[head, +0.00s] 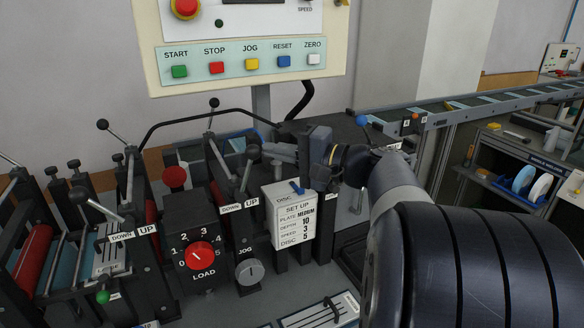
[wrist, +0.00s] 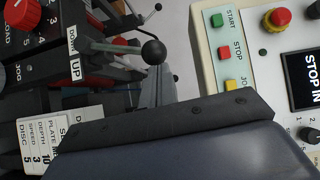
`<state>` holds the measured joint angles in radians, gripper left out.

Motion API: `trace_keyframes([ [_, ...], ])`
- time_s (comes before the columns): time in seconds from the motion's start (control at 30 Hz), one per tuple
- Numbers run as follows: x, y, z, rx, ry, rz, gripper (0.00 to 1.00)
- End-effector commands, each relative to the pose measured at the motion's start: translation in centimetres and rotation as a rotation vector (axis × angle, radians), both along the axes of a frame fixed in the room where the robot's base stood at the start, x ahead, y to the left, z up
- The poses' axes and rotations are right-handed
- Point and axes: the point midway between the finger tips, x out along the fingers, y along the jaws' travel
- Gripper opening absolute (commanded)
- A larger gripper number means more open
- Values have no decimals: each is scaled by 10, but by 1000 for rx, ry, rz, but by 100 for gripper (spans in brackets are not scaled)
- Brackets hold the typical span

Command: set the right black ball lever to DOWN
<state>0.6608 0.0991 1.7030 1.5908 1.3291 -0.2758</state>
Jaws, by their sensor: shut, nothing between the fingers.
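The right black ball lever (head: 253,153) stands steeply upright on the middle machine, its ball above the UP end of a DOWN/UP label (head: 238,206). In the wrist view its black ball (wrist: 153,51) shows just beyond my fingertips, beside the label (wrist: 75,57). My gripper (head: 276,152) is shut and empty, pointing left at about the ball's height, on its right side. It shows in the wrist view as narrow grey fingers (wrist: 158,88). Whether fingertips and ball touch I cannot tell. The left black ball lever (head: 79,195) leans left by its own DOWN/UP label (head: 135,233).
A red LOAD dial (head: 200,255), a JOG knob (head: 250,271) and a SET UP card (head: 294,216) sit close below. A black curved bar (head: 190,117) passes behind the lever. The button panel (head: 240,60) hangs above. A conveyor (head: 470,105) runs at right.

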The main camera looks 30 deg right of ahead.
Motion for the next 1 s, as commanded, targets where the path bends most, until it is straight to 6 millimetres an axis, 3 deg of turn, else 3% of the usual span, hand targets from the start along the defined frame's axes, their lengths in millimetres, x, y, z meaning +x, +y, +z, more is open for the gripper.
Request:
trace_keyframes([
  [0.5,0,58,25,-493,-4,6,0],
  [1.0,0,101,22,-825,2,2,0],
])
